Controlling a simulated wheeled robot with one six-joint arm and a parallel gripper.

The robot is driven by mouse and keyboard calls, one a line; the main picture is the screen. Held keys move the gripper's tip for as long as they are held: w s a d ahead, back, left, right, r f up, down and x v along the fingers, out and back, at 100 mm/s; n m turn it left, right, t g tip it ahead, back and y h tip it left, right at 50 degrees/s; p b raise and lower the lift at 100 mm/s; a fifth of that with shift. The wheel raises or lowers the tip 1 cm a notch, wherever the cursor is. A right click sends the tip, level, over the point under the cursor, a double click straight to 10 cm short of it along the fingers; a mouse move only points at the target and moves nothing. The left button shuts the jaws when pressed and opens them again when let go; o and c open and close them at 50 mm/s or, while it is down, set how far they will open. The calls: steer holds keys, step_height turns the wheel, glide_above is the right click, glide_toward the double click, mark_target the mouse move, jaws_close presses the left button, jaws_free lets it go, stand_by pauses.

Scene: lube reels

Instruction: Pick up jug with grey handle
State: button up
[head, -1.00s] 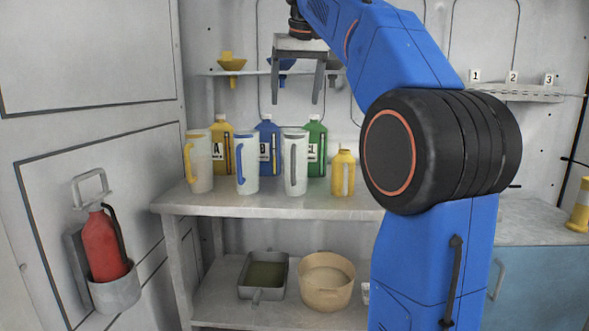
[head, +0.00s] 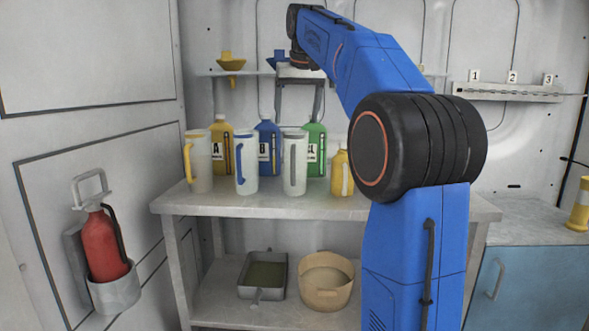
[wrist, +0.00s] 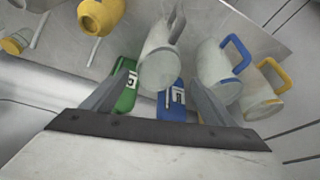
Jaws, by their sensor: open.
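The jug with the grey handle (head: 302,168) is a pale, tall jug standing upright on the bench shelf, right of two similar jugs. My gripper (head: 298,112) is open and empty, pointing down above this jug and slightly behind or over it; the exact depth is hard to tell. In the wrist view the grey-handled jug (wrist: 158,68) shows between and beyond the two open fingers (wrist: 162,88), apart from them. The jug with a blue handle (head: 249,172) and the jug with a yellow handle (head: 203,170) stand to its left.
Yellow (head: 222,132), blue (head: 268,130) and green (head: 317,135) bottles stand close behind the jugs. A small yellow bottle (head: 339,178) stands to the right. Funnels (head: 231,64) sit on a wall rack above. The bench front (head: 270,207) is clear.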

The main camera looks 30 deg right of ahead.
steer(key=x, duration=0.7)
steer(key=shift+f, duration=0.15)
steer(key=shift+d, duration=0.1)
